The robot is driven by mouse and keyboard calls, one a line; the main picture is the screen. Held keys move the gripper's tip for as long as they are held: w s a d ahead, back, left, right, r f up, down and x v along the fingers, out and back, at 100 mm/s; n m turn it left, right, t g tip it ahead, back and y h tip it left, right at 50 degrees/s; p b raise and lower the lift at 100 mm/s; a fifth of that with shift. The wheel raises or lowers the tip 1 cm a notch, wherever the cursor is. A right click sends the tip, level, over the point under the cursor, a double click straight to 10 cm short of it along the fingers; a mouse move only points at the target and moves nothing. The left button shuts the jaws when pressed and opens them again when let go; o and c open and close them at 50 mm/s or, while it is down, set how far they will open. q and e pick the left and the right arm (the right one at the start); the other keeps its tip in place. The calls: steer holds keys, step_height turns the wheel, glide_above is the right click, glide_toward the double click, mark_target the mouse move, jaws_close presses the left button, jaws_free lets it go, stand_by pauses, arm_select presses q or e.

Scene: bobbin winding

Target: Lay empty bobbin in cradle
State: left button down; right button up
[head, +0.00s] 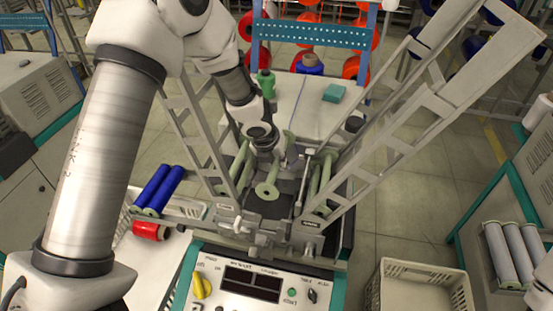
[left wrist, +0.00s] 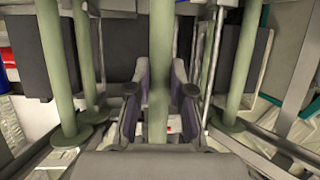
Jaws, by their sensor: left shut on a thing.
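An empty pale green bobbin (head: 267,191) is in my left gripper (head: 266,158), its round end flange facing the camera. The left wrist view shows the bobbin's tube (left wrist: 160,60) running lengthwise between the two fingers, which are shut on it. The gripper is over the middle of the winding machine, between its grey side frames. The cradle is largely hidden under the gripper and bobbin; I cannot tell whether the bobbin touches it.
Similar green tubes stand close on the left (left wrist: 56,70) and right (left wrist: 240,70). The control panel (head: 262,285) is in front. Blue spools (head: 158,190) and a red one (head: 150,231) lie left. An empty-looking crate (head: 420,290) is front right.

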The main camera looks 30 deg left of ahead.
arm_select(q)
steer(key=shift+w+f+b, duration=0.1)
steer(key=shift+f+b, duration=0.3)
steer(key=shift+f, duration=0.3)
steer(key=shift+f+b, duration=0.55)
steer(key=shift+b, duration=0.05)
steer(key=shift+f+b, duration=1.5)
steer(key=shift+f, duration=0.1)
step_height(320, 180, down, 6)
steer(key=b, duration=0.6)
steer(key=shift+f+b, duration=0.4)
steer(key=shift+f, duration=0.05)
